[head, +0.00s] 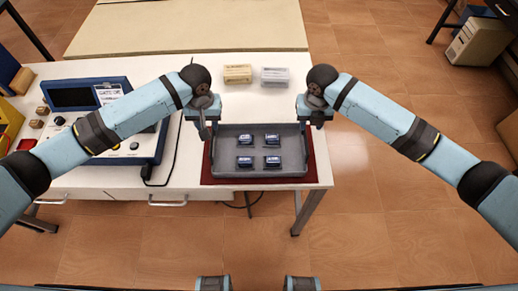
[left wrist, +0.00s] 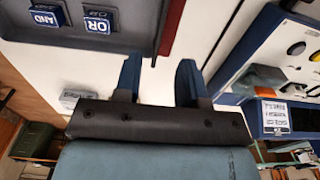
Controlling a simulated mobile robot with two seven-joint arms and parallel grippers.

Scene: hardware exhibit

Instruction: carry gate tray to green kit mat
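The grey gate tray (head: 230,172) lies on a dark red mat (head: 318,174) at the table's right end and holds several blue gate blocks (head: 272,139). Its corner and wall also show in the left wrist view (left wrist: 128,32). My left gripper (head: 204,118) is at the tray's left side; its fingers (left wrist: 160,80) are apart with the tray wall close by, and nothing is clamped. My right gripper (head: 312,114) is at the tray's right side, its fingers looking apart as on the left. Contact with the tray is unclear. I see no green mat.
A blue instrument case (head: 88,82) with a cable stands left of the tray. Two small boxes, one tan (head: 237,74) and one grey (head: 275,76), sit behind it. A yellow bin (head: 8,118) is at far left. Open floor lies to the right.

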